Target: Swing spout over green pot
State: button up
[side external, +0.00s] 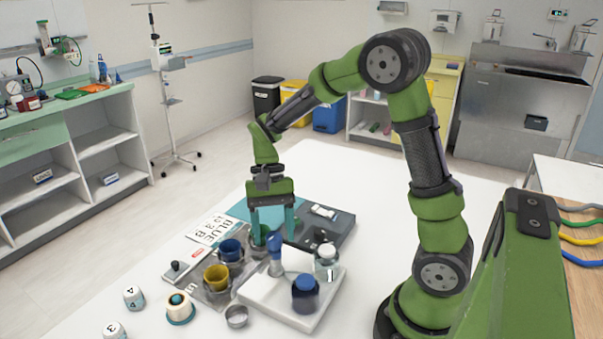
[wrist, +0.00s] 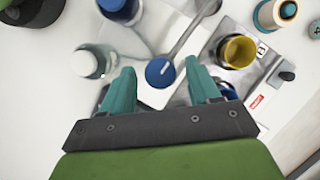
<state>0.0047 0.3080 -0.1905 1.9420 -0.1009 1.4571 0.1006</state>
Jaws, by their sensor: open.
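My gripper (side external: 272,232) is open, with teal fingers pointing down. In the wrist view its fingertips (wrist: 161,70) stand either side of a round blue knob (wrist: 160,72), with gaps. A thin grey spout (wrist: 190,35) runs from the knob toward the upper right, past the yellow pot's left side. In the side view the blue-topped post (side external: 276,250) stands on a white base. The green pot (side external: 259,236) shows partly behind my fingers; I cannot make it out in the wrist view. The blue pot (side external: 231,250) and yellow pot (side external: 216,277) stand left of the post.
A clear bottle (side external: 326,262) and a dark blue jar (side external: 305,294) stand on the white base (side external: 268,301). A small metal cup (side external: 237,316) is in front. A grey device (side external: 325,228) lies behind. A cream round object (side external: 180,308) and numbered jars stand at left.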

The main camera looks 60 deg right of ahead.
grip_shut()
dwell(0.4)
jog(key=m+t, duration=0.1)
jog(key=m, duration=0.2)
jog(key=m+t, duration=0.1)
jog(key=m, duration=0.1)
jog(key=shift+s+d+m+y, duration=0.1)
jog(key=shift+s+m+y, duration=0.05)
jog(key=shift+m+y, duration=0.25)
jog(key=m+t, duration=0.1)
jog(key=m, duration=0.2)
jog(key=m+t, duration=0.1)
jog(key=m, duration=0.2)
jog(key=shift+s+t, duration=0.15)
jog(key=shift+t, duration=0.15)
jog(key=m+t, duration=0.1)
jog(key=m, duration=0.2)
jog(key=m+t+h, duration=0.1)
jog(key=m, duration=0.2)
jog(key=shift+s+m+h, duration=0.15)
jog(key=shift+m+h, duration=0.15)
jog(key=m, duration=0.2)
jog(key=m+h, duration=0.1)
jog(key=m, duration=0.1)
jog(key=m+t+h, duration=0.1)
jog(key=m, duration=0.1)
jog(key=shift+a, duration=0.25)
jog(key=shift+s+m, duration=0.1)
jog(key=shift+m, duration=0.2)
